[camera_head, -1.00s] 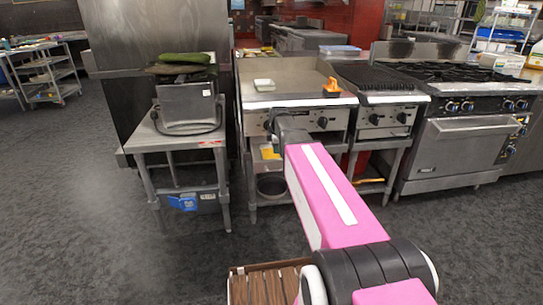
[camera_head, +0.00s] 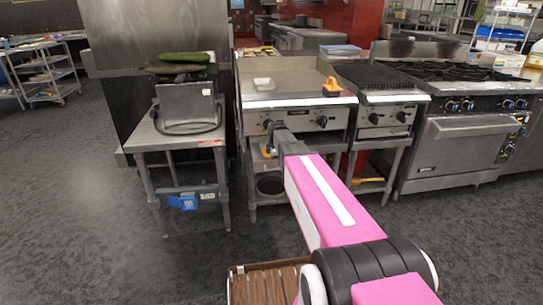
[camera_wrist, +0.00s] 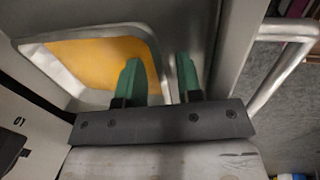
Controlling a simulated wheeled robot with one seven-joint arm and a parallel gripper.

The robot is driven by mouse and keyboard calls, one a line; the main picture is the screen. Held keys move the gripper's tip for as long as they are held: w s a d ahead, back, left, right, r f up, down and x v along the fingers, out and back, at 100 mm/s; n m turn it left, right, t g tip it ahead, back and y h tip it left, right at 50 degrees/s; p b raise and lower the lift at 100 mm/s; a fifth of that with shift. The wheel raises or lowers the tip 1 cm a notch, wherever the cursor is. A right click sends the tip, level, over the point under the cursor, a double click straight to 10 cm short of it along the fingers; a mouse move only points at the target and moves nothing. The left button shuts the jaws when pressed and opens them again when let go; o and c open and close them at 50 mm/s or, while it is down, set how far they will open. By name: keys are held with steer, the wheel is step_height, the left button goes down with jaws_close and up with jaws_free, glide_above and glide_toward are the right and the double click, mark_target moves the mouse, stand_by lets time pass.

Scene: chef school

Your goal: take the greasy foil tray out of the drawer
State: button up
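In the wrist view, the foil tray (camera_wrist: 92,62) is a shiny metal tray with a yellow-orange greasy bottom, at the upper left. My gripper (camera_wrist: 160,74) has two green fingers with a clear gap between them. The left finger overlaps the yellow bottom, and the right finger is beyond the tray's right rim, so the rim passes between them. I cannot tell whether either finger touches it. In the head view, my pink arm reaches to the front of the griddle (camera_head: 290,72), and my fingers are hidden. The drawer's outline is not clear.
A curved metal bar (camera_wrist: 283,75) is at the right of the wrist view. A steel side table (camera_head: 150,137) stands left of the griddle, and a range (camera_head: 465,150) stands to the right. An orange-handled object (camera_head: 331,87) sits on the griddle's front edge.

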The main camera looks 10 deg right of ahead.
steer(key=shift+f, duration=0.15)
jaws_close()
stand_by(0.4)
